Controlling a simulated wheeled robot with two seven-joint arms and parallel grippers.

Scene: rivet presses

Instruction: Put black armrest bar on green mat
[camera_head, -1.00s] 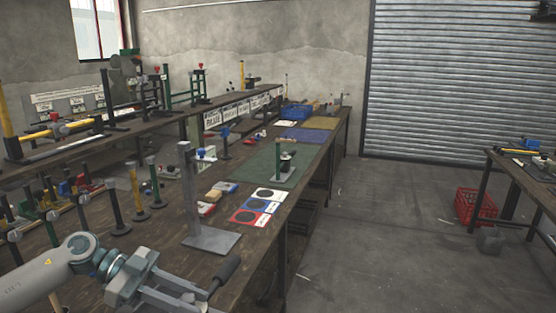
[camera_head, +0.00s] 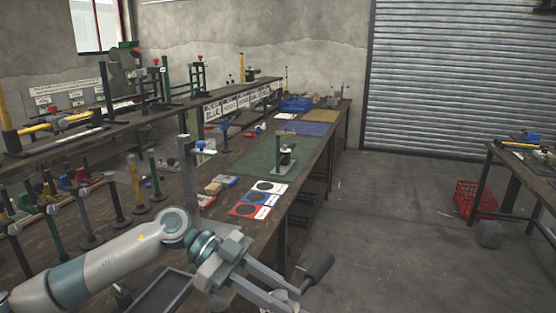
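My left gripper (camera_head: 290,297) reaches in at the bottom centre, at the near edge of the long workbench. Its fingers appear closed on the black armrest bar (camera_head: 317,268), a dark rounded bar that juts up and right past the fingertips. The exact grip point is partly hidden by the fingers. The green mat (camera_head: 256,152) lies flat on the bench farther back, well away from the gripper. A small press with a green post (camera_head: 279,155) stands on the mat's near right part. My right gripper is out of view.
Red, blue and white cards (camera_head: 249,210) lie nearer than the mat. A grey post (camera_head: 186,165) rises behind my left arm. A dark tray (camera_head: 160,291) lies at lower left. A blue mat (camera_head: 304,128) lies beyond the green one. Floor to the right is open before a red crate (camera_head: 476,199).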

